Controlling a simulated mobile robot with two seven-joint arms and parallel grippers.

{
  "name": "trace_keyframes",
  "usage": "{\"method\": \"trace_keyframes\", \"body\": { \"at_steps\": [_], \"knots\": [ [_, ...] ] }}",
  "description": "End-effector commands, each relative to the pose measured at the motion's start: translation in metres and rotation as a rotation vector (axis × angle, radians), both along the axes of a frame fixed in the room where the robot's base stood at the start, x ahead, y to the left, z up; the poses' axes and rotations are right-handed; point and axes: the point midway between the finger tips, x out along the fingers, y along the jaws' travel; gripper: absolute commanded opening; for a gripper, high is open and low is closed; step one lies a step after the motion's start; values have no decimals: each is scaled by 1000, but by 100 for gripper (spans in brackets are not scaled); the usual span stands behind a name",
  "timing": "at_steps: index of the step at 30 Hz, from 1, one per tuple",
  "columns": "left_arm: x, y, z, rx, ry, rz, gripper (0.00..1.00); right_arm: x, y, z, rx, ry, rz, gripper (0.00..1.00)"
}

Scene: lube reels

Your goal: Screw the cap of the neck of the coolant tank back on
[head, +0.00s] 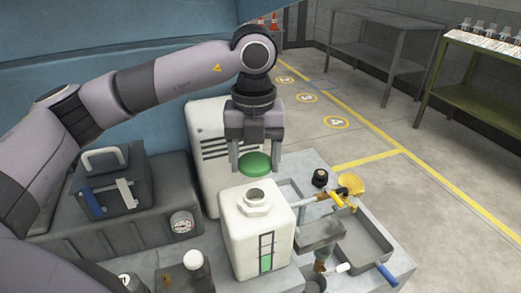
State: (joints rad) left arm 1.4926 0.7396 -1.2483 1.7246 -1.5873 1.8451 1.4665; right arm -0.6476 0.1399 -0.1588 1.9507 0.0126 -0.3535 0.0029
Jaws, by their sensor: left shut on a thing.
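The coolant tank (240,230) is a white, boxy container with a green level strip on its front, standing upright on the grey bench. Its neck (256,198) is open on top, and the dark hole shows. My left gripper (256,160) points down over the tank and is shut on the green cap (255,164). The cap is round and looks roughly level. It is held above the neck, with a gap between the two. My right gripper is not in view.
A white louvred panel (208,150) stands behind the tank. To its right are a yellow funnel (350,184), a black knob (320,178) and a grey tray (362,245). A white ball-topped knob (193,260) and a gauge (181,224) are at left.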

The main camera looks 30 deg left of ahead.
Motion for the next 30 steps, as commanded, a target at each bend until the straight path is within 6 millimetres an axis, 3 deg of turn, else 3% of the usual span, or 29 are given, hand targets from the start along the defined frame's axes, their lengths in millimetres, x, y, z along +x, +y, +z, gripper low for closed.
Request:
{"method": "trace_keyframes", "body": {
  "at_steps": [14,30],
  "knots": [
    [0,0,-3,0,-1,-1,32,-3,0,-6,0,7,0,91],
    [0,0,-33,0,0,-1,32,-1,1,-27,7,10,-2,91]
  ]
}}
